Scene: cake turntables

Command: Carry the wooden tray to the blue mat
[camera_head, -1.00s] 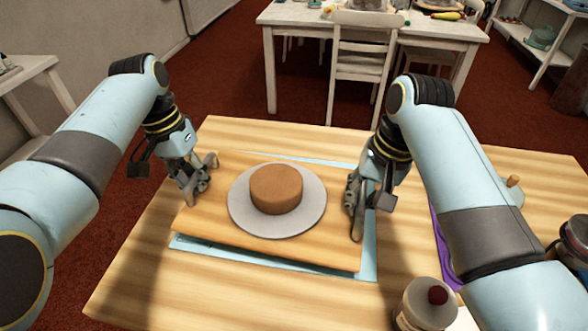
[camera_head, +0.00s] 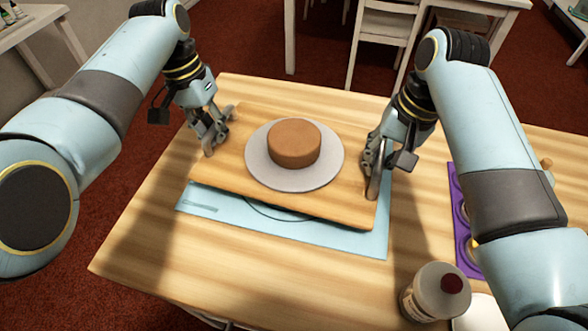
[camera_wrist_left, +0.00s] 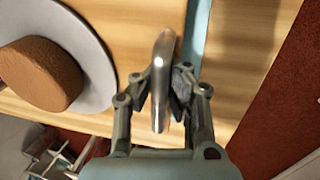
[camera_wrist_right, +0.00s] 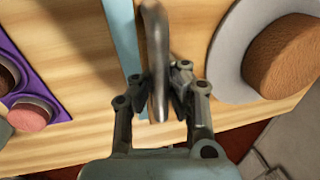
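The wooden tray (camera_head: 222,168) carries a grey plate (camera_head: 258,172) with a round brown cake (camera_head: 294,144) on it. The tray lies over the blue mat (camera_head: 310,234), covering its far part; a light blue strip shows along the front. I cannot tell how large any gap between them is. My left gripper (camera_head: 216,140) is shut on the tray's metal handle (camera_wrist_left: 160,75) at the left end. My right gripper (camera_head: 374,170) is shut on the other metal handle (camera_wrist_right: 157,60) at the right end. Both handles pass between the fingers.
A purple tray (camera_head: 460,240) with small round items lies to the right, partly behind my right arm. A jar with a dark red knob (camera_head: 428,292) stands at the front right. The table's front left is clear. Chairs and another table stand beyond.

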